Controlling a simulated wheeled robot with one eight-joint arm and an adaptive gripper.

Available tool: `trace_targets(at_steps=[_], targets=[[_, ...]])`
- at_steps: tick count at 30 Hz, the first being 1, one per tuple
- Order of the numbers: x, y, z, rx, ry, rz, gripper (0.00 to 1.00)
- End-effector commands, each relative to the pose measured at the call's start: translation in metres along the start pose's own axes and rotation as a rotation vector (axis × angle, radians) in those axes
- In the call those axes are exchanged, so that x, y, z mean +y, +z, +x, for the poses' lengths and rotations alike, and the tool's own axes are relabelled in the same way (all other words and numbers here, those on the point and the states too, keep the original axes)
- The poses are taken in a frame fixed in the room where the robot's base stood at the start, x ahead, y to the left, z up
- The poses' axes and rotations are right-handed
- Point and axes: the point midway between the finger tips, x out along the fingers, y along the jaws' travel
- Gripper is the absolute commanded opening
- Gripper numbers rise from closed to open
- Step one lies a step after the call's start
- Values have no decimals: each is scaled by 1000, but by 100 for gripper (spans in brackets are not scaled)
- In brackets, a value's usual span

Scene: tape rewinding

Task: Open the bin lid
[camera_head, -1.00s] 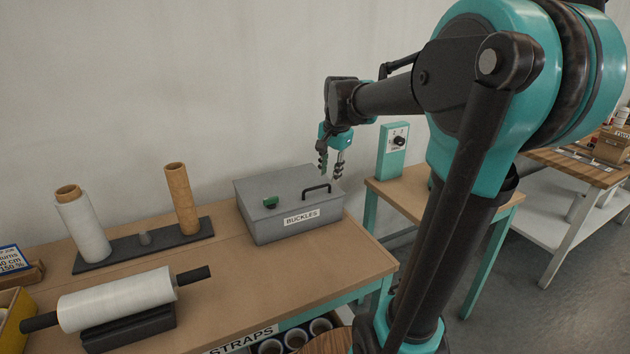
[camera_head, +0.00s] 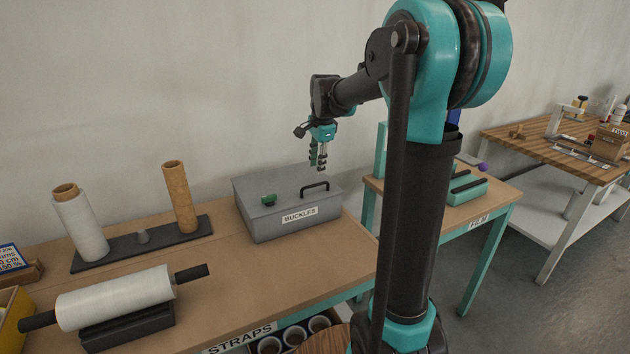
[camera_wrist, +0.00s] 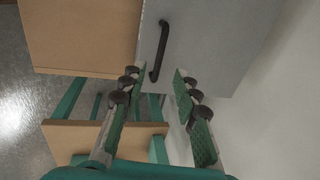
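The grey bin (camera_head: 262,217) labelled BUCKLES stands on the wooden table with its lid (camera_head: 285,190) shut. Nothing is between the fingers.
On the table (camera_head: 225,275), a dark base holds a white film roll (camera_head: 80,228) and a brown core (camera_head: 180,200). A lying film roll (camera_head: 115,297) is in front. A second table (camera_head: 490,212) stands right. The wall is close behind the bin.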

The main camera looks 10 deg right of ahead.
Motion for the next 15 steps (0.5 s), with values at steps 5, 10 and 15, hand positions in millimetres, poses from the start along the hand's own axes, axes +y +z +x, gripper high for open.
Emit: trace_targets(at_steps=[5, 10, 15], targets=[[0, 0, 35, 0, 0, -1, 31], [0, 0, 58, 0, 0, -1, 31], [0, 0, 69, 0, 0, -1, 31]])
